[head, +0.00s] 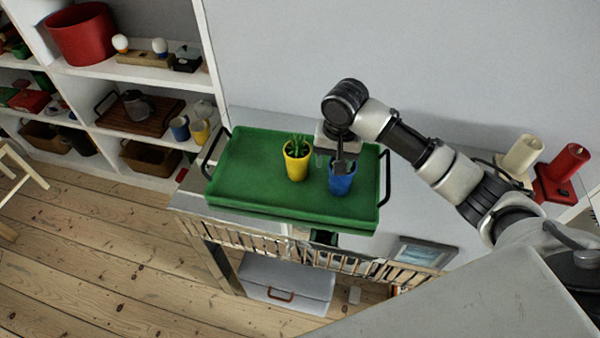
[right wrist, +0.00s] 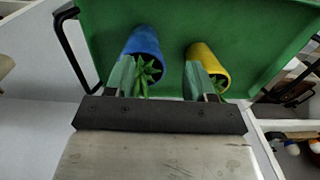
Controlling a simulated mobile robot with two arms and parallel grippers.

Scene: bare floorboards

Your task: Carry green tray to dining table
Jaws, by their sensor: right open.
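The green tray (head: 240,181) has a black handle at each end and lies level on a white cabinet top in the head view. It fills the upper part of the right wrist view (right wrist: 272,40). A yellow pot (head: 296,168) with a green plant and a blue pot (head: 342,182) stand upright on it. My right gripper (head: 337,158) is over the blue pot and partly covers it. In the right wrist view its open fingers (right wrist: 160,78) overlap the blue pot (right wrist: 145,42) and the yellow pot (right wrist: 205,55); contact cannot be told. My left gripper is out of view. No dining table is recognisable.
White shelves (head: 145,75) with baskets, mugs and a wooden tray stand at the left. Part of a chair (head: 18,165) shows at the left edge. Bare floorboards (head: 100,250) lie open at lower left.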

